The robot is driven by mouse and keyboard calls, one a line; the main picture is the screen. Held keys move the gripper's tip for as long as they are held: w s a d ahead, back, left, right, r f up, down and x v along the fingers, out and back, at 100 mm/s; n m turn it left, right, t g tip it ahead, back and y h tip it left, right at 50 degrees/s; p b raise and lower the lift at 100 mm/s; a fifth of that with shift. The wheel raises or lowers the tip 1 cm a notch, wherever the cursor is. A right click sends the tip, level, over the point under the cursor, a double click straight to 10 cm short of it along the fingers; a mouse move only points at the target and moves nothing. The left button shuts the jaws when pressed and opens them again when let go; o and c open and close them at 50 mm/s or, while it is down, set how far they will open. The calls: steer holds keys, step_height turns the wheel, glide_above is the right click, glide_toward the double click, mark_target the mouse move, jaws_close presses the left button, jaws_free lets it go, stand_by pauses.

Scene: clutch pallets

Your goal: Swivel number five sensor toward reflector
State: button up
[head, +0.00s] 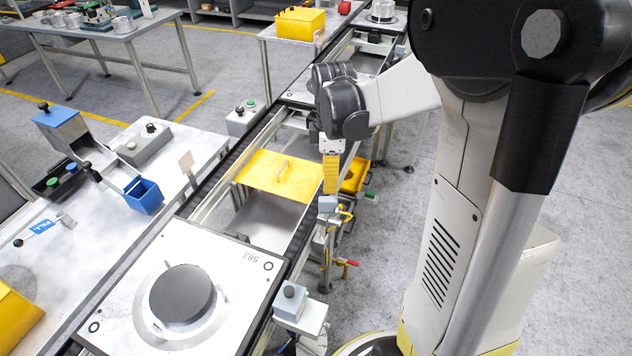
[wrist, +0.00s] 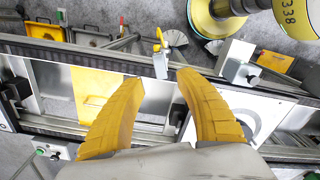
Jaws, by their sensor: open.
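My gripper (head: 330,190) points down above the right side of the conveyor, its two yellow fingers spread. In the wrist view my gripper (wrist: 159,80) is open and empty. A small grey box (wrist: 160,66) with a yellow clip-like part lies just beyond and between the fingertips; it looks like the sensor. In the head view this grey sensor box (head: 328,204) is right below the fingers, at the conveyor's side rail. I cannot tell whether they touch, and no number five is legible. A small cream plate (head: 186,161) stands left of the belt and may be the reflector.
A white pallet (head: 235,263) marked 583 carries a dark disc at the front of the conveyor. A yellow cover (head: 280,174) lies between the rails. A knobbed grey box (head: 290,300) sits on the right side, with red and green valve handles nearby.

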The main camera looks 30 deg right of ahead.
mark_target(329, 199)
step_height(329, 199, down, 9)
steer(key=shift+f+b, duration=0.1)
steer(key=shift+b, duration=0.9)
jaws_close()
